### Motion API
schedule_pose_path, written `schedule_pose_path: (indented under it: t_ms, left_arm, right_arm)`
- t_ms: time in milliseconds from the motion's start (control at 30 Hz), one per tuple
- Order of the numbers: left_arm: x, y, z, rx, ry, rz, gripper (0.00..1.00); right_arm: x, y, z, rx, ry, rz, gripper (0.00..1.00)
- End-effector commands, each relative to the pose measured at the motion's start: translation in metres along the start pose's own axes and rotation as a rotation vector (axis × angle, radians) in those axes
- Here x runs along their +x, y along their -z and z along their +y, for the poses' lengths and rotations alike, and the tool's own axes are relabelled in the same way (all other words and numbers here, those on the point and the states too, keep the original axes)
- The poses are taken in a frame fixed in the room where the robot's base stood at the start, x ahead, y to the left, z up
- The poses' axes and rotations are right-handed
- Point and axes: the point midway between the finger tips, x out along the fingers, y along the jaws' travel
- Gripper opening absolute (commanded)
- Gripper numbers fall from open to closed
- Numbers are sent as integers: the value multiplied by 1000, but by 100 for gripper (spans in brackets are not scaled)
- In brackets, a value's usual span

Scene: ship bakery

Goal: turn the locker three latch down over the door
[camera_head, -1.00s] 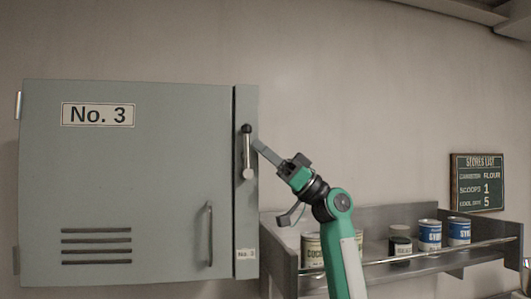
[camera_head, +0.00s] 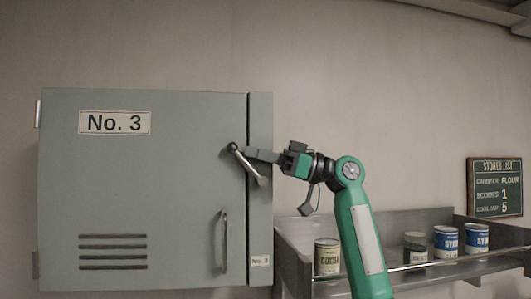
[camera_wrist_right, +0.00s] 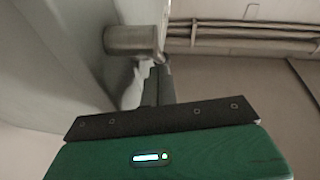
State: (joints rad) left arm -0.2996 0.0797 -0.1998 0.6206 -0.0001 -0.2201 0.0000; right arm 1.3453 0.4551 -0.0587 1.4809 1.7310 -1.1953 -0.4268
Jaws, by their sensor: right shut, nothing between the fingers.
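The grey locker (camera_head: 190,190) marked No. 3 hangs on the wall, its door shut. Its latch (camera_head: 247,163) is a metal lever with a dark knob. Its pale round pivot end sits on the frame strip right of the door. The lever leans up and left from the pivot, with the knob over the door's right edge. My right gripper (camera_head: 250,154) is shut and empty. In the right wrist view a metal cylinder (camera_wrist_right: 132,40) stands by the fingers. My left gripper is not in view.
A door handle (camera_head: 224,242) is below the latch. A shelf (camera_head: 420,222) with a rail holds several cans at the right, below and behind my right arm. A stores list board (camera_head: 494,187) hangs above it. The wall above my arm is clear.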

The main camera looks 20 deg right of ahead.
Motion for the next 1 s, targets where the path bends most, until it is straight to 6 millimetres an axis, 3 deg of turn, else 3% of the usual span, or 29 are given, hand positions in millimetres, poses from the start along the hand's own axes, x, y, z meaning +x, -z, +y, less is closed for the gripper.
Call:
schedule_pose_path:
  t_ms: [200, 1000]
  left_arm:
    - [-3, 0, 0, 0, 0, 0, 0]
    - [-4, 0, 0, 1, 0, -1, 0]
  right_arm:
    - [7, -2, -2, -21, 19, -138, 0]
    - [13, -7, -3, -19, 18, -129, 0]
